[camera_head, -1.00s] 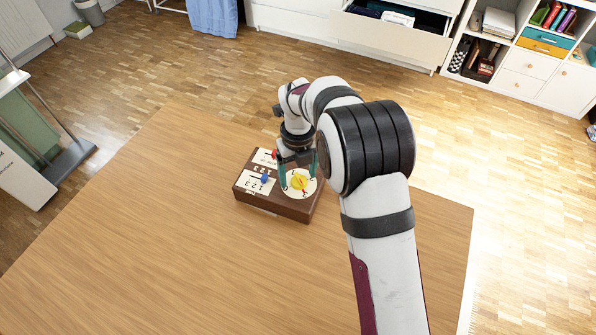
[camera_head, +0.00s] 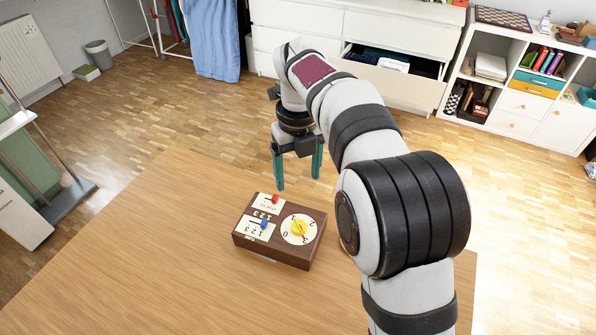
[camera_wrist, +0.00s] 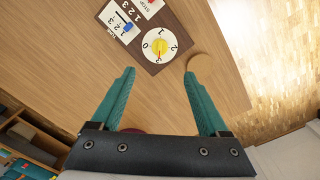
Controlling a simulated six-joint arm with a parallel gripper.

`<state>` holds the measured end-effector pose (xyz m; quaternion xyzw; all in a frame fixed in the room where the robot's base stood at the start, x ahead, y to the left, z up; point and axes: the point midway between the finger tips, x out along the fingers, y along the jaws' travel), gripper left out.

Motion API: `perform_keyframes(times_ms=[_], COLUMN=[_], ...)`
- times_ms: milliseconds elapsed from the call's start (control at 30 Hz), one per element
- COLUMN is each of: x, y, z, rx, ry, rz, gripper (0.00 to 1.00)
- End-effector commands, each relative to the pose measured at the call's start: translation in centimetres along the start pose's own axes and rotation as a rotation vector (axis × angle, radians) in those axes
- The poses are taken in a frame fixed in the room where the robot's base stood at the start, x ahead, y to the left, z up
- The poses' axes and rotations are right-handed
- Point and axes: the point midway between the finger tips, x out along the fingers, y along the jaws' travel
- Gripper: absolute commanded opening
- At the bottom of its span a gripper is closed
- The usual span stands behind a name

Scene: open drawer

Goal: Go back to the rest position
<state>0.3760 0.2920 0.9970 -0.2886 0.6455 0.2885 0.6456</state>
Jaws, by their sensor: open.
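My gripper (camera_head: 298,168) is open and empty, its two teal fingers pointing down above the far side of the brown control box. It also shows in the wrist view (camera_wrist: 160,85), with nothing between the fingers. The brown control box (camera_head: 290,255) sits on the wooden table (camera_head: 170,260). It carries a round white dial with a yellow knob (camera_head: 299,228), a red slider knob (camera_head: 275,199) and a blue slider knob (camera_head: 264,223). The fingers are apart from the box.
A white dresser (camera_head: 290,20) with an open drawer (camera_head: 395,62) stands at the back, beside a white shelf (camera_head: 480,90). In the wrist view, a round tan object (camera_wrist: 201,67) lies beside the box, near one finger. The table's left part is clear.

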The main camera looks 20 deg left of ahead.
Motion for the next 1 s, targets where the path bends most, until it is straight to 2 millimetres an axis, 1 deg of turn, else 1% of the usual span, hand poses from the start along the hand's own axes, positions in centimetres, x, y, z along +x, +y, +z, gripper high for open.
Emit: perform_keyframes(times_ms=[400,467,533,567,600,633,667,700,767,800,833,900,1000], x=[-0.1,-0.5,-1.9,-2.6,-3.6,-4.2,-4.6,-4.8,-4.4,-3.8,-3.3,-1.8,-0.1], y=[-0.1,-0.6,-2.2,-3.2,-4.3,-4.9,-5.3,-5.3,-4.7,-3.9,-3.2,-1.5,0.3], z=[-0.1,-0.9,-3.7,-5.7,-8.9,-11.7,-14.5,-18.2,-23.4,-26.3,-28.2,-31.7,-34.5], rx=[-0.003,-0.040,-0.173,-0.263,-0.406,-0.528,-0.654,-0.823,-1.066,-1.214,-1.318,-1.521,-1.712], ry=[0.000,0.000,-0.005,-0.009,-0.018,-0.028,-0.040,-0.059,-0.089,-0.108,-0.122,-0.150,-0.175], rz=[0.000,0.004,0.016,0.022,0.034,0.040,0.048,0.053,0.052,0.048,0.041,0.023,0.001], gripper=[0.78,0.78,0.78,0.78,0.78,0.78,0.78,0.78,0.78,0.78,0.78,0.78,0.78])
